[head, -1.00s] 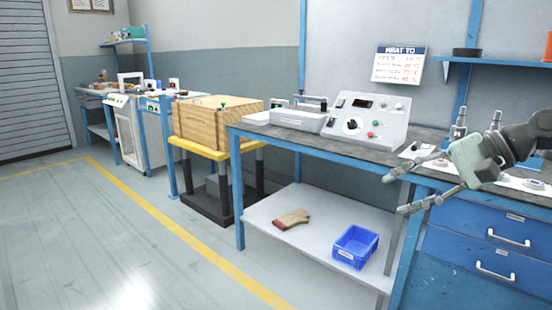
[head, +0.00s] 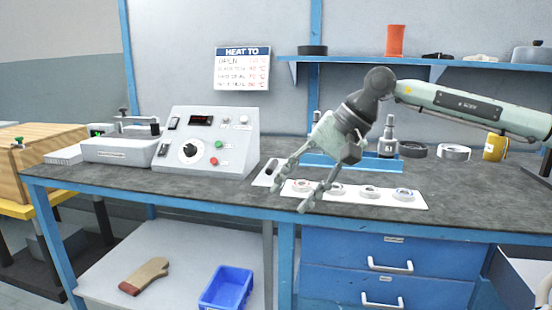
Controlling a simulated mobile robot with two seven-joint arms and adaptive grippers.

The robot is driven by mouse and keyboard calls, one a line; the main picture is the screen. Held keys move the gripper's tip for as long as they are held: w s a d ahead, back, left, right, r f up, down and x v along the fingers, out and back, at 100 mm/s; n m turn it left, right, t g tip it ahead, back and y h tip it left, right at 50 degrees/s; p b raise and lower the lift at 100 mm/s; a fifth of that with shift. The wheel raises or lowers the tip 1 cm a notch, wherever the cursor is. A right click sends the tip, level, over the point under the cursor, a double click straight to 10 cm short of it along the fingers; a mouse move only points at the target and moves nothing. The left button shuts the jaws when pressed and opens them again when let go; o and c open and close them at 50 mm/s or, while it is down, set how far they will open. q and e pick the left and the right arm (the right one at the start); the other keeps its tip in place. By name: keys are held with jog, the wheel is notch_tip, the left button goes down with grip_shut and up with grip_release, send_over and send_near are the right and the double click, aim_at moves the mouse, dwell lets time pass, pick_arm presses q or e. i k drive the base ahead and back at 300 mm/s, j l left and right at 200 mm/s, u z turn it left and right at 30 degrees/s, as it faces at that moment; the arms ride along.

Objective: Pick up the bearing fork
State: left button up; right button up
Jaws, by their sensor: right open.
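I cannot make out a bearing fork for certain in the head view. My right gripper (head: 286,195) is open and empty. Its two fingers are spread and point down to the left, in front of or over the bench's front part. They partly cover a small pale plate (head: 267,173) with a dark spot and the left end of a white strip (head: 421,203) bearing several small round pieces. I cannot tell whether the fingertips touch anything. My left gripper is out of view.
A sloped control box (head: 240,143) and a grey heater unit (head: 112,150) stand left on the bench (head: 210,190). Behind my gripper is a blue rack (head: 345,164) with upright metal parts. Dark (head: 412,150) and grey (head: 454,152) rings and a yellow container (head: 495,147) stand right. A blue bin (head: 228,288) is below.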

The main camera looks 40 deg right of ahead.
aim_at(274, 164)
jog(key=i+l, duration=0.75)
